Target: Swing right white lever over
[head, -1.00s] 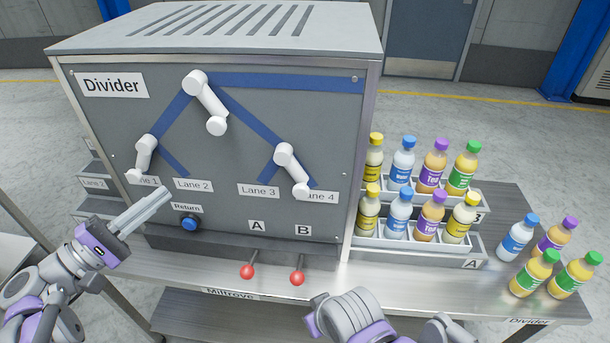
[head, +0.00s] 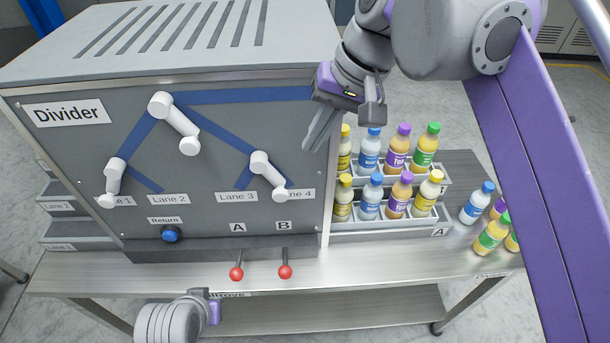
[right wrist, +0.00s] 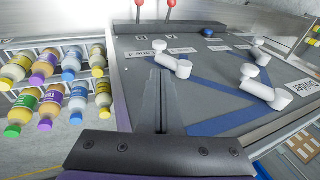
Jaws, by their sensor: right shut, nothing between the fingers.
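The right white lever (head: 268,175) is on the Divider panel in the head view. Its pivot is at the top and its knob end points down and right, beside the Lane 4 label. It also shows in the right wrist view (right wrist: 173,66). My right gripper (head: 316,133) is shut and empty, near the panel's right edge, up and right of the lever and apart from it. Its fingers (right wrist: 157,98) point toward the panel in the wrist view. My left gripper (head: 212,309) is low in the head view; its fingers do not show.
The top white lever (head: 174,124) and left white lever (head: 112,182) are on the same panel. Two red-knobbed levers (head: 285,271) stick out below, right of a blue button (head: 170,234). Bottles in racks (head: 385,227) stand to the right, with loose bottles beyond.

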